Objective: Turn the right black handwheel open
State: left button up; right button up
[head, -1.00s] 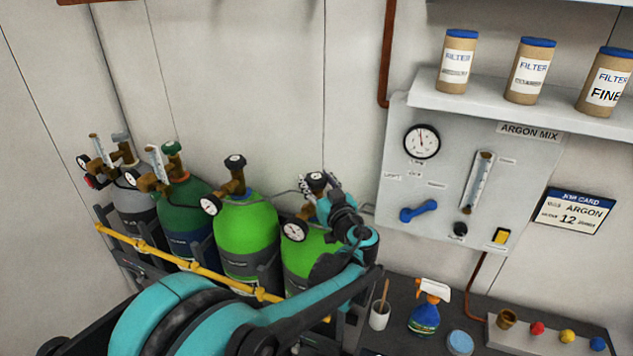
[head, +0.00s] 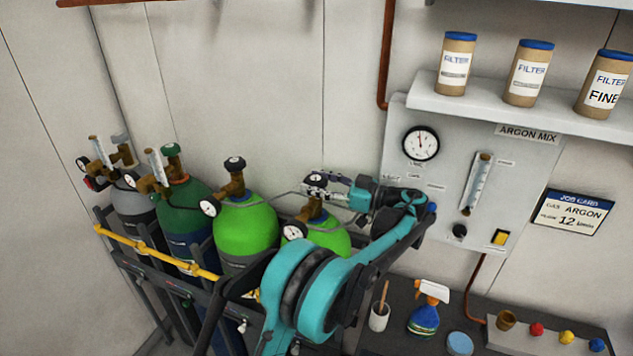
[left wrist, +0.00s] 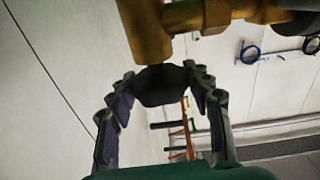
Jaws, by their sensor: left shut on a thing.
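The right black handwheel (head: 315,179) tops the brass valve of the right light green cylinder (head: 330,236). My left gripper (head: 322,186) reaches it from the right, with its fingers around the wheel. In the left wrist view, the dark wheel (left wrist: 160,85) sits between the two finger tips (left wrist: 160,84), below the brass valve body (left wrist: 147,30). The gripper is shut on the wheel. The fingers partly hide the wheel in the head view. A second black handwheel (head: 234,163) tops the neighbouring light green cylinder (head: 247,228). My right gripper is out of view.
A yellow bar (head: 155,252) runs along the front of the cylinder rack. A panel (head: 470,150) with gauge and flow tube stands at the right, close to my left arm.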

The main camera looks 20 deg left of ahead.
pick_arm(q)
jog(key=shift+n+g, duration=0.5)
jog(key=shift+g, duration=0.2)
jog(key=o, duration=1.2)
